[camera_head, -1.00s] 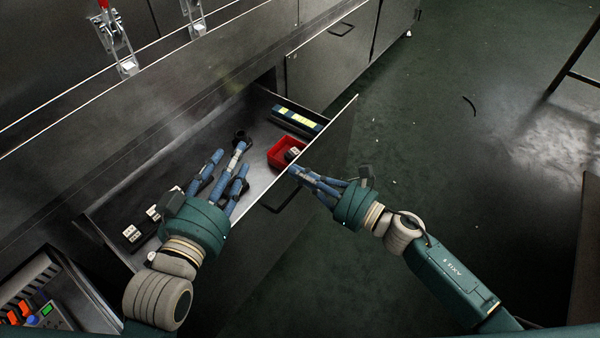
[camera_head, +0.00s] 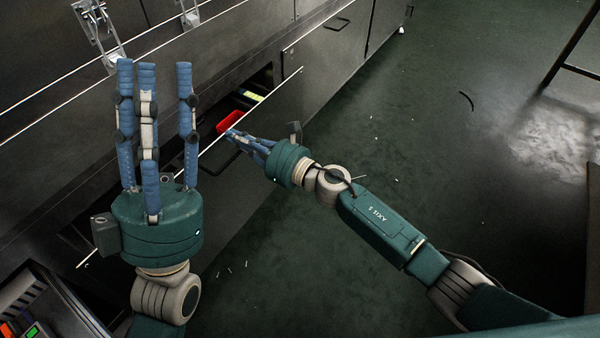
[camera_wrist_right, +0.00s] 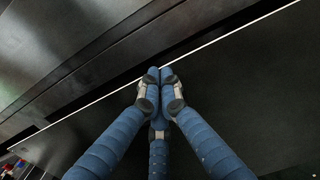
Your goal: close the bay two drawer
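The bay two drawer (camera_head: 216,203) is partly open, with a narrow gap between its front and the cabinet. Its front also fills the right side of the right wrist view (camera_wrist_right: 245,75). A red bin (camera_head: 229,121) shows inside it. My right gripper (camera_head: 231,134) has its fingertips together at the top edge of the drawer front, near the handle; nothing is visible between them. The fingertips meet by that edge in the wrist view (camera_wrist_right: 153,77); exact contact is unclear. My left gripper (camera_head: 154,68) is open and empty, raised in front of the cabinet and hiding part of the drawer.
A closed drawer front (camera_head: 325,55) is further right along the cabinet. Metal latches (camera_head: 99,30) are on the upper cabinet. A control panel (camera_head: 25,325) with coloured buttons is at the lower left. The green floor (camera_head: 430,150) on the right is mostly clear.

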